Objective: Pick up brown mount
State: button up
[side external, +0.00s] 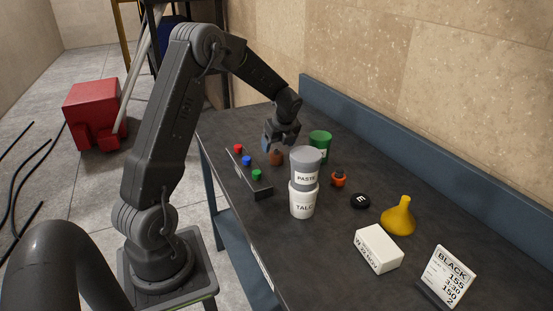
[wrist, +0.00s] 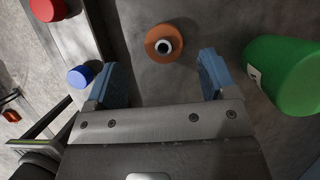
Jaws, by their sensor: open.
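The brown mount (wrist: 164,44) is a round brown piece with a dark hole and pale ring in its top. In the wrist view it lies on the dark table just beyond and between my two blue fingertips. My gripper (wrist: 156,78) is open and empty, and no finger appears to touch the mount. In the side view the brown mount (side external: 276,158) stands on the table just below my gripper (side external: 281,146), between the button strip and the green container.
A strip (side external: 262,190) with red, blue and green knobs lies left of the mount. A green container (side external: 320,141) stands close on the right. A grey PASTE tub (side external: 306,160) sits on a white TALC tub (side external: 303,204). An orange-and-dark piece (side external: 339,178) stands further right.

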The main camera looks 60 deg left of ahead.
aim_at(277, 150)
jog(key=shift+x, duration=3.05)
jog(key=shift+w+a, duration=0.1)
jog(key=shift+w, duration=0.1)
jog(key=shift+r, duration=0.1)
jog(key=c, duration=1.1)
